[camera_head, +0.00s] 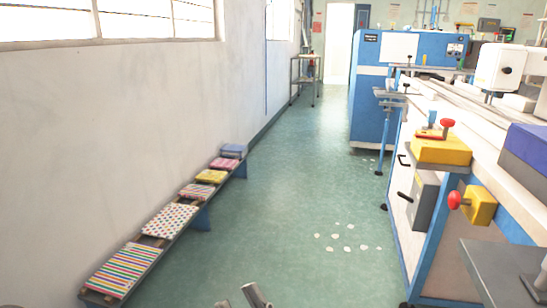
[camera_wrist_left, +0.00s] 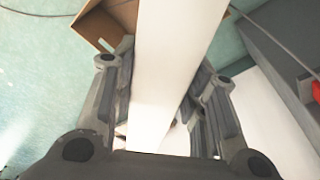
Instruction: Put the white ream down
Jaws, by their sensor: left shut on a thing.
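The white ream (camera_wrist_left: 170,60) shows in the left wrist view as a long white block. It runs from the top edge down between the fingers of my left gripper (camera_wrist_left: 160,80), which is shut on it. The ream's far end runs out of that view. Neither the ream nor my left gripper shows in the head view. My right gripper (camera_head: 240,298) shows only by its grey fingertips at the bottom edge of the head view. The tips are apart, with only floor between them.
A low bench (camera_head: 160,243) along the left wall carries several patterned packs. A blue and white machine with yellow blocks (camera_head: 441,149) stands at right. The green floor (camera_head: 290,200) between is open, with white scraps. A brown cardboard box (camera_wrist_left: 92,25) shows in the wrist view.

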